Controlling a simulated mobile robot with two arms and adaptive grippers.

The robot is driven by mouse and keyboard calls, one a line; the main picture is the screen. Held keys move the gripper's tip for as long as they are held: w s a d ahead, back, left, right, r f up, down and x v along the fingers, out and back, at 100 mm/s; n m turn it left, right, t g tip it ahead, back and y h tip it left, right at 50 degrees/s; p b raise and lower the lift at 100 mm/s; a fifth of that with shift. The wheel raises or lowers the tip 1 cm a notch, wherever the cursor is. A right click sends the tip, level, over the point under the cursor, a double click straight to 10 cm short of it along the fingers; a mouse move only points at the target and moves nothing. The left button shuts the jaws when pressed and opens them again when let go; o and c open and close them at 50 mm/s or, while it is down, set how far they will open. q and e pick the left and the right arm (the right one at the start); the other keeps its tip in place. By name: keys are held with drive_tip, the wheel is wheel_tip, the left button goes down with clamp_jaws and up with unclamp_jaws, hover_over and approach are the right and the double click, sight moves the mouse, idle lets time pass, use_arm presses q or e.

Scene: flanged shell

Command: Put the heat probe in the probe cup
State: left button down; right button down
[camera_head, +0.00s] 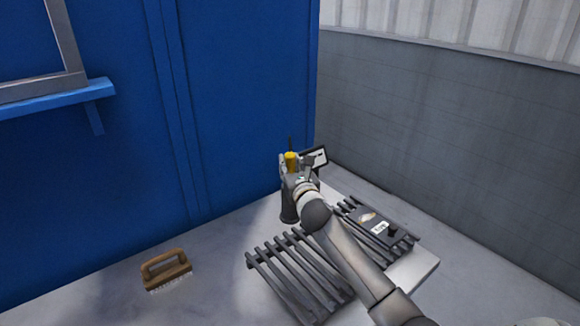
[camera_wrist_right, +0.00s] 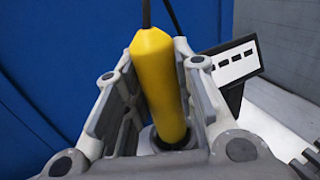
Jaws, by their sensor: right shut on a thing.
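The heat probe (camera_head: 291,160) is a yellow rod with a thin dark stem rising from its top. My right gripper (camera_head: 292,174) is shut on it; in the right wrist view the yellow body (camera_wrist_right: 158,75) stands between the two fingers, slightly tilted. The probe cup (camera_head: 288,208) is a dark upright cylinder directly below the gripper. In the right wrist view the probe's lower end appears within the cup's grey round rim (camera_wrist_right: 158,143). How deep it sits is hidden by the fingers and cup. My left gripper is not in view.
A small black-framed display (camera_head: 316,157) stands just behind the gripper. Slatted dark grates (camera_head: 285,262) lie under my right arm, with a dark labelled plate (camera_head: 372,221) at right. A wooden brush (camera_head: 166,268) lies left. A blue wall (camera_head: 245,100) rises close behind.

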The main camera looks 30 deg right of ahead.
drive_tip(key=shift+f, duration=0.1)
drive_tip(key=c, duration=1.2)
unclamp_jaws()
drive_tip(key=shift+s, duration=0.1)
drive_tip(key=v, duration=1.2)
drive_tip(key=shift+r+b, duration=0.25)
drive_tip(key=shift+b, duration=0.1)
